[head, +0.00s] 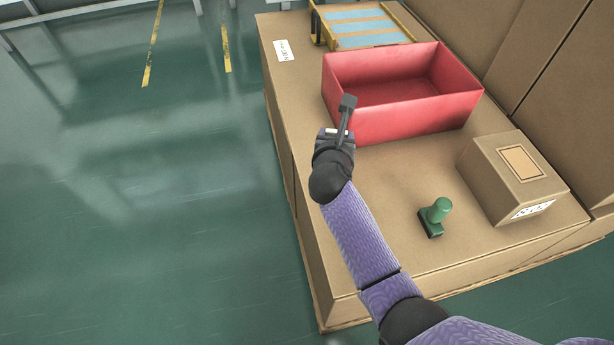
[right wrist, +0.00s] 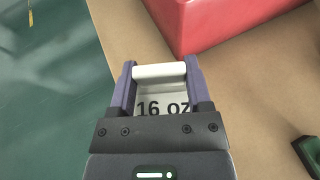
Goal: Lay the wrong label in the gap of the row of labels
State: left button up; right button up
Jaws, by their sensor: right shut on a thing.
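My right gripper (head: 347,104) is above the cardboard surface, close to the near left side of the red bin. In the right wrist view its two fingers (right wrist: 161,72) are shut on a white label (right wrist: 165,97) printed "16 oz". The label's far edge looks like a pale rolled bar between the fingertips. A small white label (head: 285,50) with dark print lies flat at the far left of the cardboard top. I cannot make out a row of labels with a gap. My left gripper is not in view.
The open red bin (head: 400,118) looks empty. Behind it is a yellow-framed rack (head: 318,27) with pale blue strips. A green stamp-like object (head: 437,212) and a cardboard box (head: 512,185) stand at the right.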

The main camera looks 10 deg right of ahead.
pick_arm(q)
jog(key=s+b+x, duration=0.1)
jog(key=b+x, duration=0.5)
pick_arm(e)
notch_tip(320, 180, down, 8)
jog(key=shift+d+f, duration=0.15)
jog(key=shift+f, duration=0.1)
jog(key=shift+f+b, duration=0.45)
jog(key=shift+f, duration=0.2)
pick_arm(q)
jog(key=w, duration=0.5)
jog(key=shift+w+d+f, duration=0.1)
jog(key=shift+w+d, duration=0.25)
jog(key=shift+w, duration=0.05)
pick_arm(e)
jog(key=shift+r, duration=0.15)
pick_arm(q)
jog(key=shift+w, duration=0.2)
pick_arm(e)
jog(key=shift+f, duration=0.2)
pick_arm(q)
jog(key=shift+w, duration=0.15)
pick_arm(e)
jog(key=o, duration=1.2)
